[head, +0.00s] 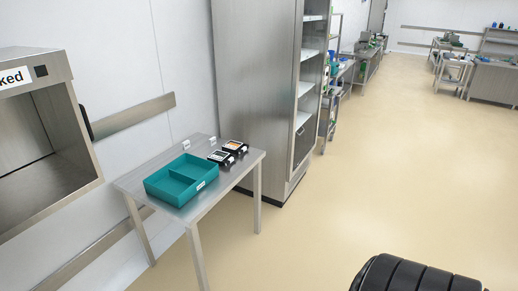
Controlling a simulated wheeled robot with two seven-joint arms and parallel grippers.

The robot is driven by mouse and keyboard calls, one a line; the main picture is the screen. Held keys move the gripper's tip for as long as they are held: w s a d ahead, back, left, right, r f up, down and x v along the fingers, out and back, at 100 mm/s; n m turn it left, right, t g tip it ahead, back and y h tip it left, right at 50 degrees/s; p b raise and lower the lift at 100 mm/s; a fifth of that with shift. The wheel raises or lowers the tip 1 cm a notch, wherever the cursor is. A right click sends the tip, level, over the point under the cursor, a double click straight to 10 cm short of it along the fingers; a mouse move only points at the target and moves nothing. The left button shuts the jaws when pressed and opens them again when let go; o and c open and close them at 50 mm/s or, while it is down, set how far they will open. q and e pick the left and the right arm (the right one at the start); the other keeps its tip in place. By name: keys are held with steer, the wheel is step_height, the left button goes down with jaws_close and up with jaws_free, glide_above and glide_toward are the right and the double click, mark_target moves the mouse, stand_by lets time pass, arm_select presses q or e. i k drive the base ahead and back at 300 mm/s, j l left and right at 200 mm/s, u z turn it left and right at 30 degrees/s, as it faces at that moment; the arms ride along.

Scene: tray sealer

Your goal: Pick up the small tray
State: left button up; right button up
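A teal tray (162,189) sits on a small steel table (225,187) left of centre in the head view. It is shallow, open at the top and split into compartments by dividers. It looks empty, and a small white label shows on its front wall. It is the only tray I can make out. Neither of my grippers is in view, and nothing is touching the tray.
A steel cabinet (252,95) stands right behind the table. A steel box opening (45,130) is at left. Open floor (370,190) lies to the right.

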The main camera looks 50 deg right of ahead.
mark_target(235, 148)
steer(key=i+l+z, duration=0.55)
steer(key=l+z, duration=0.15)
steer(key=i+l+z, duration=0.35)
steer(key=i+l, duration=0.15)
steer(key=i, duration=0.3)
